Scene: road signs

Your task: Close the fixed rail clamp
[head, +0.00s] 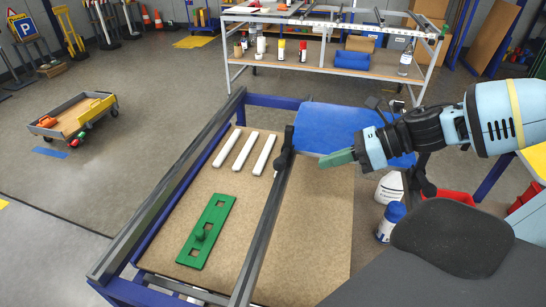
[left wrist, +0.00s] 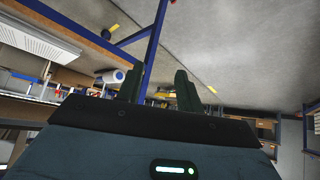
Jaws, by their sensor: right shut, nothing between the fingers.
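A blue sign panel (head: 338,128) lies across the far part of the work table, beside a long grey rail (head: 262,225). A black clamp-like part (head: 285,152) sits on this rail at the panel's left edge; I cannot tell whether it is open or closed. Another black knob-like part (head: 424,183) is right of the panel. My right gripper (head: 337,158) is shut and empty, its green fingers pointing left over the panel's near edge, apart from the left clamp part. My left gripper (left wrist: 160,90) shows only in the left wrist view, its dark green fingers apart with nothing between.
White bars (head: 243,153) and a green plate with a knob (head: 206,232) lie on the table's left half. A blue-capped bottle (head: 390,222) stands right of the table. A shelf bench (head: 330,68) is behind.

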